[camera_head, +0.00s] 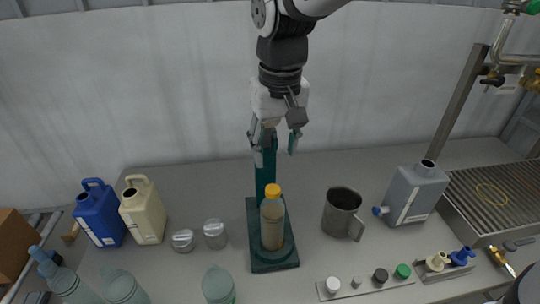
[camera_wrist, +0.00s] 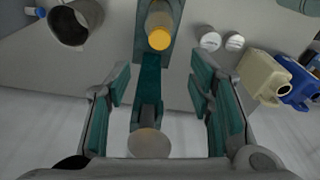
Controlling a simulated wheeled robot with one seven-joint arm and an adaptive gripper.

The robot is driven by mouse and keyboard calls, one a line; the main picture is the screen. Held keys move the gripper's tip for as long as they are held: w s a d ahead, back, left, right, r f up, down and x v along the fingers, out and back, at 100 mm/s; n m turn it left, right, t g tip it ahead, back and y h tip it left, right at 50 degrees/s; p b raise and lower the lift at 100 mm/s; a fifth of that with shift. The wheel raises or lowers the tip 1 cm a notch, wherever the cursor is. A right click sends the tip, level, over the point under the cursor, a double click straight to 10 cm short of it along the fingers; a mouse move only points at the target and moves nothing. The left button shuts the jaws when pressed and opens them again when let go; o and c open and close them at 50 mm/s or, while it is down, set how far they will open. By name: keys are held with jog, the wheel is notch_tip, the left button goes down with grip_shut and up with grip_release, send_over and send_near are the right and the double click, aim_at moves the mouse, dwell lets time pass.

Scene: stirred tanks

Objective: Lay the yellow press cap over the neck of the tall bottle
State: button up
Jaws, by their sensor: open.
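The tall bottle (camera_head: 272,222) is clear with brown contents and stands upright on the dark green base of a press stand (camera_head: 262,266). The yellow press cap (camera_head: 273,191) sits on top of the bottle, over its neck; whether it is pressed down fully I cannot tell. The cap also shows in the wrist view (camera_wrist: 159,39), at the top middle. My gripper (camera_head: 274,141) is open and empty, above and behind the bottle, around the upper part of the stand's green column (camera_head: 265,170). In the wrist view my gripper's fingers (camera_wrist: 160,100) are spread to either side of that column, apart from the cap.
A metal mug (camera_head: 342,213) and grey jug (camera_head: 415,193) stand right of the bottle. Two clear jars (camera_head: 215,234), a cream jug (camera_head: 143,212) and a blue jug (camera_head: 98,213) stand left. A strip with several small caps (camera_head: 365,285) lies in front. A drain tray (camera_head: 500,200) is at right.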

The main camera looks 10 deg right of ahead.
jog(key=s+d+r+m+t, duration=0.1)
jog(key=s+d+r+t, duration=0.1)
jog(key=s+d, duration=0.4)
jog(key=s+d+r+m+t, duration=0.1)
jog(key=s+d, duration=0.4)
jog(key=s, duration=0.5)
jog(key=shift+s+d+r+t, duration=0.2)
jog(key=shift+d+r+t, duration=0.15)
jog(key=shift+r+t, duration=0.45)
